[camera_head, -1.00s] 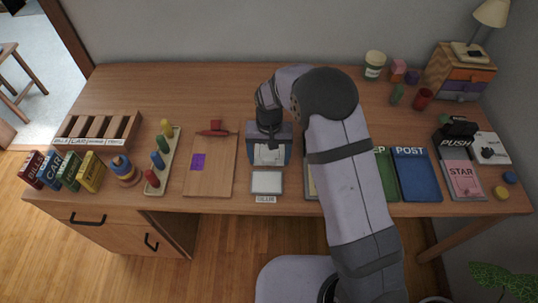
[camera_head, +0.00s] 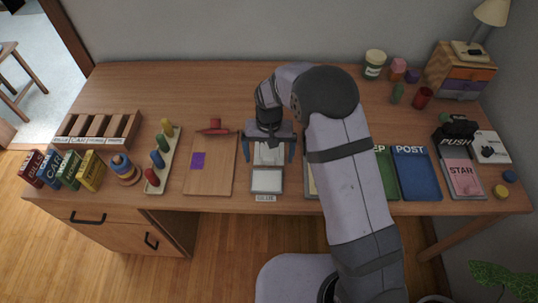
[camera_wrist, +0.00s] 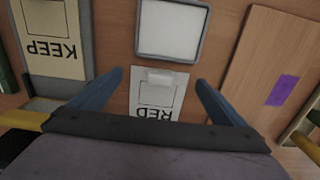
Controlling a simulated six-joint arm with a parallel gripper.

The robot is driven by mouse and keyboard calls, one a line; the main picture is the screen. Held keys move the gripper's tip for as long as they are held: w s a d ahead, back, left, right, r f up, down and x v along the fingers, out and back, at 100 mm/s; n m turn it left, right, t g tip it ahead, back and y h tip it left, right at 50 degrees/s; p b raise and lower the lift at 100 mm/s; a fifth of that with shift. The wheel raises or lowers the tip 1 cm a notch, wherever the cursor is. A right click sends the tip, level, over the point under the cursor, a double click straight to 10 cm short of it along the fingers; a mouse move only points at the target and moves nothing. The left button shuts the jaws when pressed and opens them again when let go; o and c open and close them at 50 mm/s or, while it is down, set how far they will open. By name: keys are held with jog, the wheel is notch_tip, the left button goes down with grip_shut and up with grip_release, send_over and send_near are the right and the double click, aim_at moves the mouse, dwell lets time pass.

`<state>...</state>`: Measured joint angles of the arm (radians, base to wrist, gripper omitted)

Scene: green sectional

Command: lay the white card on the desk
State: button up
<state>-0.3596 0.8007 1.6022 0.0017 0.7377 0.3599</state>
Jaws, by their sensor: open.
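A white card (camera_head: 268,154) lies on the wooden desk (camera_head: 150,90), just behind a grey-framed white tray (camera_head: 267,181). In the wrist view the card (camera_wrist: 155,102) reads RED, upside down, and has a small raised white tab. My gripper (camera_head: 269,153) is over the card with its fingers apart. In the wrist view its blue-grey fingers (camera_wrist: 158,82) stand one on each side of the card, with a visible gap on both sides. The card's near part is hidden by the gripper body in the wrist view.
A wooden board with a purple patch (camera_head: 198,161) lies left of the card. A KEEP card (camera_wrist: 52,50) lies on the other side. A blue POST tray (camera_head: 416,173) is further right. The desk behind my gripper to the left is clear.

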notch_tip(320, 180, up, 12)
jog(key=b, duration=0.1)
jog(key=shift+f+b, duration=0.2)
jog(key=shift+b, duration=0.2)
jog(key=s+d+f, duration=0.1)
jog(key=s+d, duration=0.7)
jog(key=s, duration=0.3)
jog(key=s+d+f, duration=0.1)
jog(key=s+d, duration=0.7)
jog(key=s, duration=0.2)
jog(key=shift+s+d+f, duration=0.15)
jog(key=shift+s+d, duration=0.15)
jog(key=shift+s, duration=0.1)
notch_tip(320, 180, up, 5)
jog(key=p, duration=0.5)
jog(key=shift+f, duration=0.1)
